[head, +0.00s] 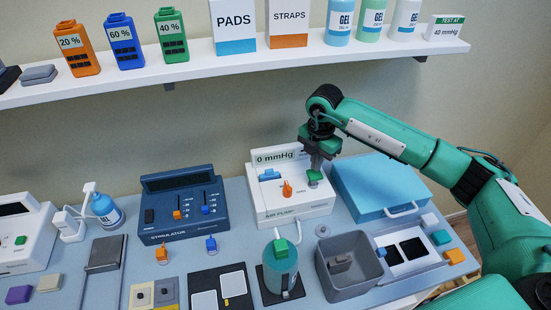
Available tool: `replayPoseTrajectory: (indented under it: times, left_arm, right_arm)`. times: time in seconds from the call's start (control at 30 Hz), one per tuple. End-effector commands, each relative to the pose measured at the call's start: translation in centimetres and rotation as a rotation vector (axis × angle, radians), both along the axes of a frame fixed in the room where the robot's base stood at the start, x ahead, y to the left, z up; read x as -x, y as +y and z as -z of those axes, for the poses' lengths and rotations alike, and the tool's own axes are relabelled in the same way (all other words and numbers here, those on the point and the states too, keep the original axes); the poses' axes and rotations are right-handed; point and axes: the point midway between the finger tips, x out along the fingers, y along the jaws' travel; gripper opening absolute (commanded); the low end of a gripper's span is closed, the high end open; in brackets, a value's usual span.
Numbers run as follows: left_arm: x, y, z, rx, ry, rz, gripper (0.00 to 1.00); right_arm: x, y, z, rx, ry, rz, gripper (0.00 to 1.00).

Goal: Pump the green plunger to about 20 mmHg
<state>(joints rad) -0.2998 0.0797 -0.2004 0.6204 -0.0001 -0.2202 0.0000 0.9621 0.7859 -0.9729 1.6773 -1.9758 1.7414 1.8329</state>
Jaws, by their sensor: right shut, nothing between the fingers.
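The white pump unit (291,208) stands on the table in the middle, with a display (275,156) reading 0 mmHg. Its green plunger (314,177) is at the right side of its top. A blue control (269,175) and an orange lever (287,188) sit to its left. My right gripper (317,166) points down just over the green plunger, shut with nothing held. It hides part of the plunger, and I cannot tell if it touches it. My left gripper is not in view.
A blue case (379,182) lies right of the pump. In front are a green-topped teal bottle (281,268) and a grey bin (346,281). A dark blue stimulator (184,222) stands left. The shelf (230,63) behind holds bottles, boxes and a sign reading "TEST AT 40 mmHg" (445,27).

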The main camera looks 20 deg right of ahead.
Motion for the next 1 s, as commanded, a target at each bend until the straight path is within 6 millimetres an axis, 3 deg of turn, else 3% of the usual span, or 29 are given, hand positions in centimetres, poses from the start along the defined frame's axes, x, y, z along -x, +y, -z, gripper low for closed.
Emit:
replayPoseTrajectory:
  times: [0.27,1.0]
  left_arm:
    - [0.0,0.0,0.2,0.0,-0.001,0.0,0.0]
    - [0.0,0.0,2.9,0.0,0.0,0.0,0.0]
  right_arm:
    - [0.0,0.0,0.3,0.0,0.0,0.0,0.0]
    - [0.0,0.0,4.1,0.0,0.001,0.0,0.0]
